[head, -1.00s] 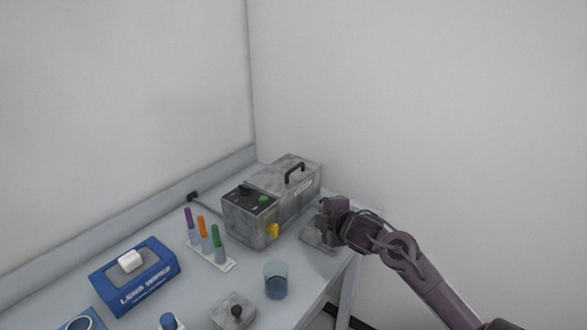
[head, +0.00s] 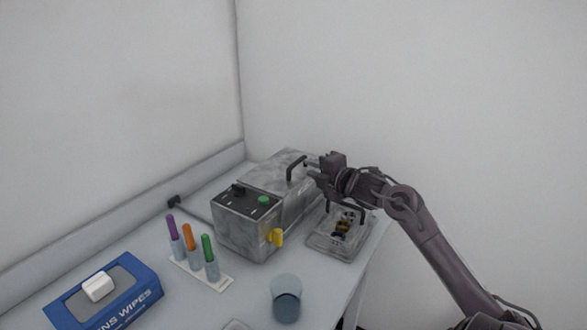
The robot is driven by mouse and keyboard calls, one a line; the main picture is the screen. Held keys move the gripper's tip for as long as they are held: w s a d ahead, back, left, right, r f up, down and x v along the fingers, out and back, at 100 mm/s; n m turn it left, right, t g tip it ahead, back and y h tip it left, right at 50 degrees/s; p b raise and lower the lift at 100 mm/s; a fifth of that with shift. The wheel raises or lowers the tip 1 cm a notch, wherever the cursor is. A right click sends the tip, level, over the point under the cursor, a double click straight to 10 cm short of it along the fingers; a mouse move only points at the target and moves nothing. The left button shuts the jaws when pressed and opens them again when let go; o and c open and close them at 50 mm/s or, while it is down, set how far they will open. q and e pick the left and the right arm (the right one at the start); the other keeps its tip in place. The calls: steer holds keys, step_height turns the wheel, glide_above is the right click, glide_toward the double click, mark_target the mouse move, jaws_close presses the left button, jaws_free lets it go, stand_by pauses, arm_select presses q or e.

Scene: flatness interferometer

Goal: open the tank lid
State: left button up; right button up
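The tank is a grey mottled metal box (head: 245,235) on the bench, with a dark control panel at its near left end. Its lid (head: 268,170) lies flat and closed on top and carries a black arched handle (head: 290,170). My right gripper (head: 310,168) comes in from the right at about handle height. Its fingers look parted, with their tips close to the right end of the handle. I cannot tell whether they touch it. My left gripper is not in view.
A glass beaker (head: 286,300), a rack of coloured tubes (head: 222,282) and a blue lens wipes box (head: 140,290) stand in front. A wall rises behind.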

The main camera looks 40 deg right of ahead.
mark_target(298, 160)
steer(key=shift+w+d+r+p, duration=0.1)
steer(key=shift+w+p, duration=0.2)
steer(key=shift+w, duration=0.55)
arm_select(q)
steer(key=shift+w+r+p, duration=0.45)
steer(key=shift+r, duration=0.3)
arm_select(e)
steer(key=shift+x, duration=2.8)
jaws_close()
